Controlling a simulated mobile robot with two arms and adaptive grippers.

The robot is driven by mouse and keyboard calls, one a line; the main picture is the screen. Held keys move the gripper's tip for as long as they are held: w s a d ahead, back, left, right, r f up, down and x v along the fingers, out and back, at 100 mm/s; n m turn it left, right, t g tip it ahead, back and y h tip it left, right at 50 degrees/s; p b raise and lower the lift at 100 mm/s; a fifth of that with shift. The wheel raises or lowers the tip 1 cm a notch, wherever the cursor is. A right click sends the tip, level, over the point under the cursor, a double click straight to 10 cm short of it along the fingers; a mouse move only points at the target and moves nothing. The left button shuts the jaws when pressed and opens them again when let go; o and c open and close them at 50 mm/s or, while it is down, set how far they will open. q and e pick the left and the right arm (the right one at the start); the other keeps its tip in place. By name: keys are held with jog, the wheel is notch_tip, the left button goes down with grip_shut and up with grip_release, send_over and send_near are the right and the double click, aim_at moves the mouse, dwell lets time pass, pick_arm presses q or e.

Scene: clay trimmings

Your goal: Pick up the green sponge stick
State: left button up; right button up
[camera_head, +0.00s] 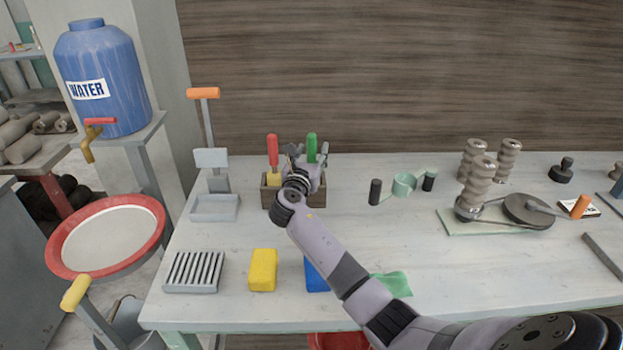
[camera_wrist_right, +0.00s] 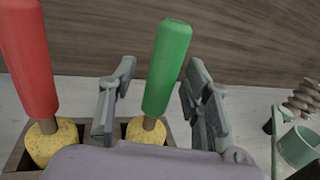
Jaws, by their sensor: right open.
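The green sponge stick (camera_head: 311,147) stands upright in a wooden box (camera_head: 267,196) on the table. In the right wrist view its green handle (camera_wrist_right: 168,65) rises from a yellow sponge (camera_wrist_right: 146,130) in one compartment. My right gripper (camera_head: 306,158) is over the box. In the wrist view the open fingers of this gripper (camera_wrist_right: 158,100) are on either side of the green stick, with gaps visible on both sides. A red sponge stick (camera_head: 272,150) stands in the left compartment, outside the fingers; it also shows in the wrist view (camera_wrist_right: 28,60). My left gripper is not seen.
A yellow block (camera_head: 263,270), a blue block (camera_head: 315,275) and a grey slatted rack (camera_head: 194,272) lie in front of the box. A green ring-shaped holder (camera_head: 404,185) stands to its right. A wooden wall (camera_head: 400,75) rises behind the table.

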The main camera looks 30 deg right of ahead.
jog(key=shift+c, duration=0.4)
grip_shut()
jog(key=shift+r, duration=0.1)
